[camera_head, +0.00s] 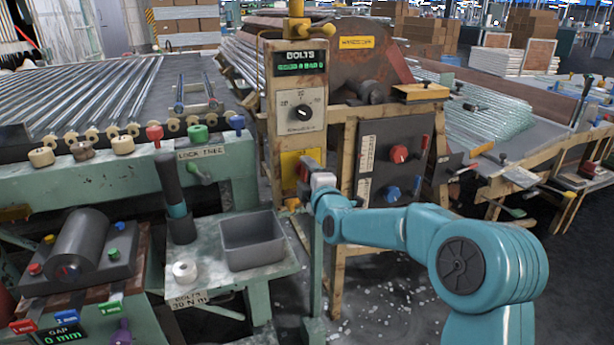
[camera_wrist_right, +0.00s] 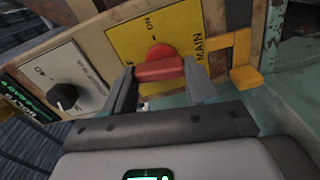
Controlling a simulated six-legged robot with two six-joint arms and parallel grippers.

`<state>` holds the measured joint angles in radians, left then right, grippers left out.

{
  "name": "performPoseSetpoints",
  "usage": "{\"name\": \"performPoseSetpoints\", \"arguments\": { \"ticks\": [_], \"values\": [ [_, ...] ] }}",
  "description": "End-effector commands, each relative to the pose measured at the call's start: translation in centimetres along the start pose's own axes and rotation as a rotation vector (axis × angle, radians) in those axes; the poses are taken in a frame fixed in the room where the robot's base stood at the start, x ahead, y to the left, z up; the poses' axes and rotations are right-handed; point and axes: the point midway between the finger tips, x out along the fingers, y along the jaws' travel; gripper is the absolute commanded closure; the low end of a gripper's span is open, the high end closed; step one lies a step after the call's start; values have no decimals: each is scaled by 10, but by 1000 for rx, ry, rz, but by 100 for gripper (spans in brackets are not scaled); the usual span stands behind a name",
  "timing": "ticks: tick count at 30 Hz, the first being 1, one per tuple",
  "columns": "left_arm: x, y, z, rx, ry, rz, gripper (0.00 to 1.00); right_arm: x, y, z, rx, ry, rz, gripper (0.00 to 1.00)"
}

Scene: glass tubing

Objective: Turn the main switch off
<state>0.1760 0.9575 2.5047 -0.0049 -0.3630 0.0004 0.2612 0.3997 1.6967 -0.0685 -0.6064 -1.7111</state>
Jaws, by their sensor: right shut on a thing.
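The main switch (camera_wrist_right: 160,65) is a red knob on a yellow plate (camera_wrist_right: 120,38) marked ON and MAIN in the right wrist view. My right gripper (camera_wrist_right: 160,80) has its two fingers on either side of the red handle and is shut on it. In the head view the yellow plate (camera_head: 291,168) shows low on the beige control post (camera_head: 276,120), and my right gripper (camera_head: 313,172) reaches it from the right. The knob is hidden there. My left gripper is not in view.
Above the switch is a black dial (camera_head: 302,112) on a white plate, under a BOLTS display (camera_head: 300,62). A panel with a red knob (camera_head: 399,154) and a blue knob (camera_head: 392,193) stands to the right. A grey bin (camera_head: 252,240) sits below left.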

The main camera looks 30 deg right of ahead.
Motion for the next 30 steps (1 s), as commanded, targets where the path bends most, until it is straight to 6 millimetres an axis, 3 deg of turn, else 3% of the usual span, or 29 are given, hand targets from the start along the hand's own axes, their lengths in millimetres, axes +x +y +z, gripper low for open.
{"name": "performPoseSetpoints", "arguments": {
  "ticks": [9,26,27,29,30],
  "values": [
    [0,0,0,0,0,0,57,0,1,0,-128,0,2,73],
    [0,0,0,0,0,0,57,0,1,0,-160,-1,3,73],
    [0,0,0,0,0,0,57,0,1,0,-160,-1,3,39],
    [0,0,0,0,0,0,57,0,1,0,-159,-1,3,20],
    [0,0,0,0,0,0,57,0,1,0,-159,-1,3,17]
  ]
}}
